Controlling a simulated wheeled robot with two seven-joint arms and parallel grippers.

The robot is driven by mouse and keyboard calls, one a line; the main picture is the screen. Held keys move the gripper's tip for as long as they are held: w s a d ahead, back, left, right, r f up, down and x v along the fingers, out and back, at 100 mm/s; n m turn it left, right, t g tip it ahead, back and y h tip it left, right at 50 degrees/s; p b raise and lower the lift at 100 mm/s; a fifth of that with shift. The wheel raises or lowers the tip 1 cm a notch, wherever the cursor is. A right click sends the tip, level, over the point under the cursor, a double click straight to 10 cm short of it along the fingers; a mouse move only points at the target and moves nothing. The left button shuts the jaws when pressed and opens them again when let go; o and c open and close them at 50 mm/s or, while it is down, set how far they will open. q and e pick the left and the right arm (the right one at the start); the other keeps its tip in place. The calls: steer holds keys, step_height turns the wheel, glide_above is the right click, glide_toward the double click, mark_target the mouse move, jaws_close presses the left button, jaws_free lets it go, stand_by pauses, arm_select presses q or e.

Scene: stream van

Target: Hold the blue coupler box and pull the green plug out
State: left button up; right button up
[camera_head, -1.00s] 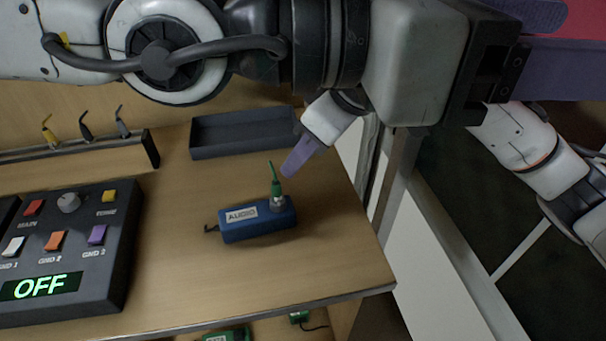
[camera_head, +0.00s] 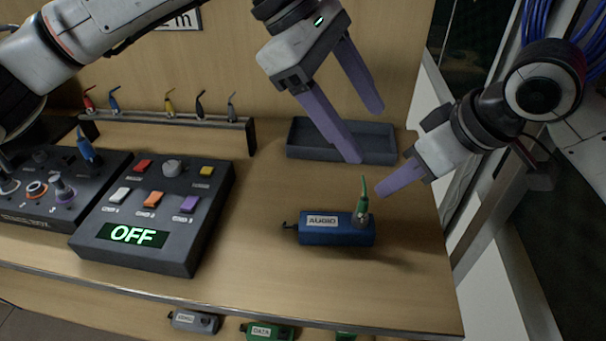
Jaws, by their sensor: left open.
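The blue coupler box (camera_head: 322,235), labelled AUDIO, lies on the wooden bench near its right end. The green plug (camera_head: 362,203) stands upright in a metal socket at the box's right end, with its thin green tail pointing up. My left gripper (camera_head: 367,132) is open and empty above and behind the box, its two purple fingers wide apart and pointing down. My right gripper (camera_head: 379,192) is close to the right of the plug, apart from it. Only one purple finger of it shows clearly, so its opening cannot be judged.
A dark empty tray (camera_head: 300,152) stands at the back. A rack (camera_head: 180,121) holds several coloured plugs at the back left. A switch console (camera_head: 185,240) reading OFF is left of the box. Bare bench lies in front of the box.

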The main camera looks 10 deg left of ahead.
mark_target(301, 220)
arm_select(q)
steer(key=w+a+f+n+y, duration=0.1)
steer(key=a+f+y, duration=0.1)
steer(key=f, duration=0.4)
steer(key=a+f+n+y, duration=0.2)
steer(key=a+f, duration=0.1)
steer(key=f, duration=0.2)
steer(key=w+a+f+n+y, duration=0.1)
steer(key=a+f+n+y, duration=0.1)
steer(key=f, duration=0.4)
steer(key=shift+w+a+f+g+y, duration=0.3)
steer(key=shift+w+a+f, duration=0.05)
steer(key=shift+a, duration=0.2)
steer(key=shift+a+f, duration=0.15)
steer(key=shift+f, duration=0.2)
step_height(301, 220, down, 10)
steer(key=shift+r, duration=0.1)
steer(key=c, duration=1.3)
steer(key=shift+c, duration=0.2)
arm_select(e)
steer(key=shift+o, duration=0.9)
steer(key=shift+a, duration=0.1)
steer(key=shift+n+g+h, duration=0.4)
steer(key=shift+n+g, duration=0.1)
steer(key=shift+g, duration=0.1)
steer(key=x, duration=0.8)
steer(key=w+a+x, duration=0.1)
steer(key=x, duration=0.3)
steer(key=shift+w+r, duration=0.1)
steer(key=shift+r, duration=0.25)
